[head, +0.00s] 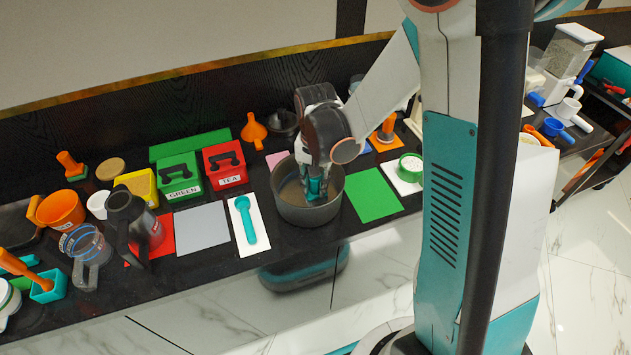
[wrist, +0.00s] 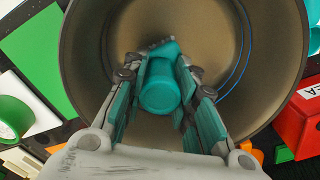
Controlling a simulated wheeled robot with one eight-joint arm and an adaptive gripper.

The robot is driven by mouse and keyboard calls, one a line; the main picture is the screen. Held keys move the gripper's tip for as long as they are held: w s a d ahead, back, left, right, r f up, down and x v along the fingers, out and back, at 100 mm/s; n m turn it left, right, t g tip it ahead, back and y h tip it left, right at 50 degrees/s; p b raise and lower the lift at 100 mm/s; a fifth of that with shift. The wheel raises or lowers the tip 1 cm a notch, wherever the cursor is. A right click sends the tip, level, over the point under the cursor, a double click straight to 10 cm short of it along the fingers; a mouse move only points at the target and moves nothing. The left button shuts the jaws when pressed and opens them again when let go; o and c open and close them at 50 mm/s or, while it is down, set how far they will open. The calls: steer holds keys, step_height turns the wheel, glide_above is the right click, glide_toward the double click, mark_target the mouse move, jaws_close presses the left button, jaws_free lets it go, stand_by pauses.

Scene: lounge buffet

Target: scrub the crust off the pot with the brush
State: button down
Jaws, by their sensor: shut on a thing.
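The grey pot (head: 308,211) stands on the black counter, near the middle in the head view. In the wrist view the pot (wrist: 255,60) fills most of the picture, with a brownish inner floor and a thin blue arc on its right side. My gripper (head: 316,190) reaches down into the pot from above. In the wrist view my gripper (wrist: 160,75) is shut on a teal handle, which I take to be the brush (wrist: 160,92). The brush's lower end and its contact with the pot floor are hidden. I cannot make out the crust clearly.
Left of the pot lie a teal scoop (head: 246,222) on a white mat and a red TEA box (head: 224,166). A green mat (head: 374,196) and a green tape roll (head: 410,165) lie to the right. The counter is crowded farther left.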

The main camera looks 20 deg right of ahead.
stand_by(0.3)
steer(key=shift+w+a+r, duration=0.1)
steer(key=shift+w+a, duration=0.1)
steer(key=shift+w, duration=1.8)
steer(key=shift+s, duration=0.15)
steer(key=shift+s+d+b, duration=0.2)
steer(key=shift+s+b, duration=0.2)
steer(key=shift+s, duration=1.5)
steer(key=shift+w, duration=0.1)
